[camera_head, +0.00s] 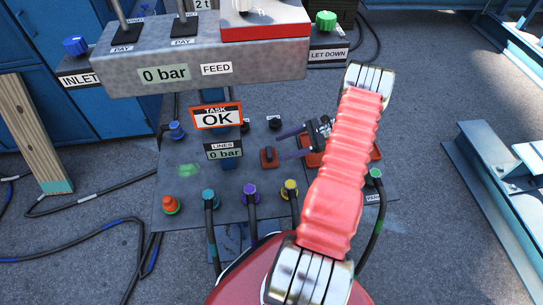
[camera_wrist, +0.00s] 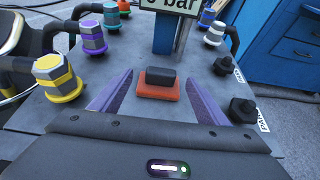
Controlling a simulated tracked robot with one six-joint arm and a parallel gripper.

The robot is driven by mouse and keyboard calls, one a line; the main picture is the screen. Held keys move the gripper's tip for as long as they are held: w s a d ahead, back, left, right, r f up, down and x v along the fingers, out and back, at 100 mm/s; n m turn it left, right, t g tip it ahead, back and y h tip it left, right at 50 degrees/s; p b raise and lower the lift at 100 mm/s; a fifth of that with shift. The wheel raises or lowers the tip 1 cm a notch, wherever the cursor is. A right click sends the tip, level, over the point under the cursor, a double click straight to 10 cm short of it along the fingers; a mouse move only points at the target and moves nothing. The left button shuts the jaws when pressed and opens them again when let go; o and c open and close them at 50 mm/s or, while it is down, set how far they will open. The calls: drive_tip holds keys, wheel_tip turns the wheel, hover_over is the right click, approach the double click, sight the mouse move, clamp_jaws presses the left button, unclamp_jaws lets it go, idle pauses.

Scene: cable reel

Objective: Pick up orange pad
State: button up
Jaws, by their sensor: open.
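The orange pad (camera_wrist: 158,92) is a small flat block with a black block on its top. In the wrist view it lies on the grey panel, framed between the two purple fingers of my gripper (camera_wrist: 159,77), with a gap on each side. It also shows in the head view as a small orange piece (camera_head: 268,158) near the panel's middle, just left of the fingertips of my gripper (camera_head: 279,146). My gripper is open and empty. How high the fingers are above the panel cannot be told. My red arm hides part of the panel's right side.
Colored connectors stand around the pad: yellow (camera_wrist: 58,78), purple (camera_wrist: 93,37) and several black ones (camera_wrist: 242,108). In the head view, an orange-red connector (camera_head: 170,204) stands left. Hoses lead off the front edge.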

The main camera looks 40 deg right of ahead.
sight(271, 152)
drive_tip(key=x, duration=0.5)
drive_tip(key=shift+w+a+f, duration=0.15)
drive_tip(key=shift+w+a, duration=0.05)
drive_tip(key=shift+a, duration=0.1)
drive_tip(key=shift+x, duration=2.55)
drive_tip(key=shift+w+f, duration=0.1)
drive_tip(key=c, duration=1.1)
drive_tip(key=shift+d, duration=0.1)
drive_tip(key=shift+c, duration=0.4)
wheel_tip(271, 152, up, 10)
